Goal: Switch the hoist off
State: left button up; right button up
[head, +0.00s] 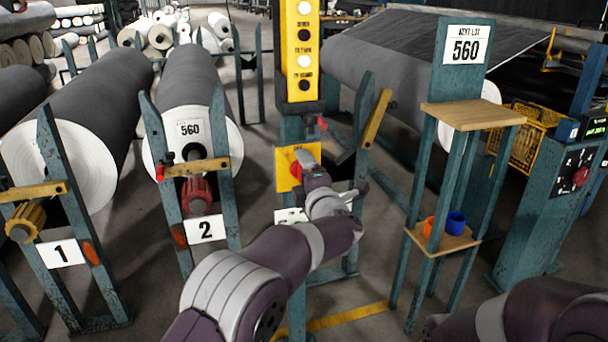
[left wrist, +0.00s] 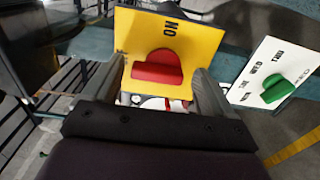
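The knob's bar lies roughly level across that picture. In the head view the yellow plate (head: 284,180) is on a teal post, and the red knob (head: 305,157) shows partly behind my gripper. My left gripper (left wrist: 160,80) is open, with one finger on each side of the knob and gaps between. I cannot tell how deep the fingers reach. My right arm shows at the lower right of the head view; its gripper is out of sight.
A green knob (left wrist: 278,90) on a white plate (left wrist: 262,70) is close by on the right. A yellow panel (head: 302,45) with round lamps stands above the switch. Grey rolls (head: 195,80) lie at left; a teal stand with a wooden shelf (head: 472,115) is at right.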

pick_arm(q)
jog(key=p+v, duration=0.3)
jog(key=v, duration=0.9)
jog(key=shift+s, duration=0.35)
jog(key=shift+d+r, duration=0.1)
